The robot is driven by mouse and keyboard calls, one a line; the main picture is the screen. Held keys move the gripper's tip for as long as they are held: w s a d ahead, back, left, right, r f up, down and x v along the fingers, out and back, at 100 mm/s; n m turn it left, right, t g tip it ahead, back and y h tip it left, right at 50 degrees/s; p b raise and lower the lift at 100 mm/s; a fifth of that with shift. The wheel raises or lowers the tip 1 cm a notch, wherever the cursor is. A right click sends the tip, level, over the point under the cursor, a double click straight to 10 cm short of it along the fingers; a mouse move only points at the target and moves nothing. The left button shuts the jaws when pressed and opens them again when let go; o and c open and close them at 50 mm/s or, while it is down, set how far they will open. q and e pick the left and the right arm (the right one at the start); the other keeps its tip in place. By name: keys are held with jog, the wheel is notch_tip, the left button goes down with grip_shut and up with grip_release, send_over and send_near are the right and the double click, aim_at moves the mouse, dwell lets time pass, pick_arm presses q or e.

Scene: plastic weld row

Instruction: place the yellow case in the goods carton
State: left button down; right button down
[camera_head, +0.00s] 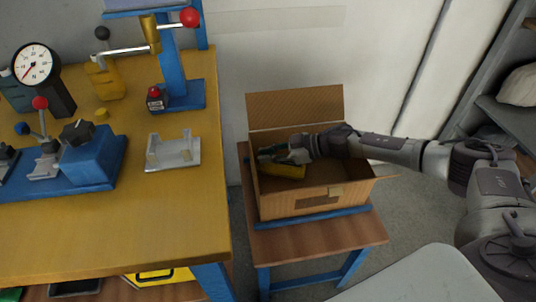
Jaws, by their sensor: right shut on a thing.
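The goods carton (315,198) is an open brown cardboard box with its flaps spread, standing on a small wooden table. The yellow case (284,170) is inside the carton, toward its left side, partly covered by my gripper. My right gripper (292,153) reaches into the carton from the right and is shut on the yellow case. Its fingertips are small and partly hidden, and I cannot tell whether the case touches the carton floor. My left gripper is not in view.
A green and dark item (270,151) shows in the carton near the gripper. The yellow-topped workbench (150,225) on the left holds a dial gauge (34,64), a blue press (175,75) and a blue fixture (93,160). A grey shelf stands at the far right.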

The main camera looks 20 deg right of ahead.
aim_at(288, 162)
jog(key=shift+f, duration=0.6)
jog(key=c, duration=1.2)
grip_release()
jog(key=shift+o, duration=0.2)
jog(key=shift+r, duration=0.4)
jog(key=p+v, duration=0.1)
jog(key=v, duration=0.5)
jog(key=shift+d+r, duration=0.15)
jog(key=shift+r, duration=0.1)
jog(key=shift+s+d+r, duration=0.15)
jog(key=shift+s+d, duration=0.1)
jog(key=shift+d, duration=0.05)
jog(key=shift+s+d, duration=0.1)
jog(key=shift+d, duration=0.05)
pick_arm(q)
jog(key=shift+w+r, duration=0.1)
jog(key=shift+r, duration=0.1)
